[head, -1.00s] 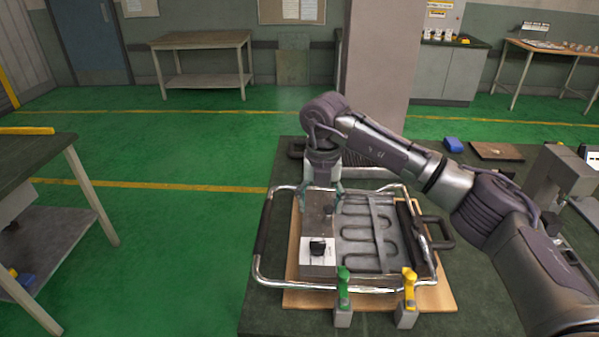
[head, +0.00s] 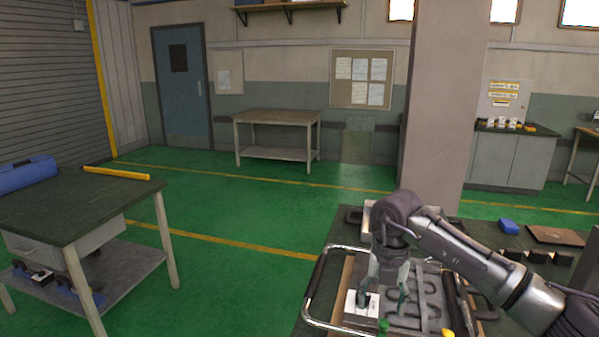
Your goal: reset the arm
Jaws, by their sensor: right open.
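The heating element (head: 427,289), a grey plate with curved dark channels, lies in a metal-tube frame (head: 314,319) on a wooden board at the lower right. A white box with a black knob (head: 363,300) sits at its left side. My right gripper (head: 388,300) points down over the left part of the fixture, close to the knob. Its teal fingers are apart, and I see nothing held between them. Whether they touch the fixture is unclear. A green handle top (head: 384,326) and a yellow one (head: 447,333) show at the bottom edge. My left gripper is out of view.
The dark workbench also holds a blue item (head: 508,226), a brown board (head: 556,235) and several small dark blocks. A side table (head: 90,205) stands at the left and another table (head: 277,118) at the back. Green floor between them is clear. A pillar (head: 440,110) rises behind the bench.

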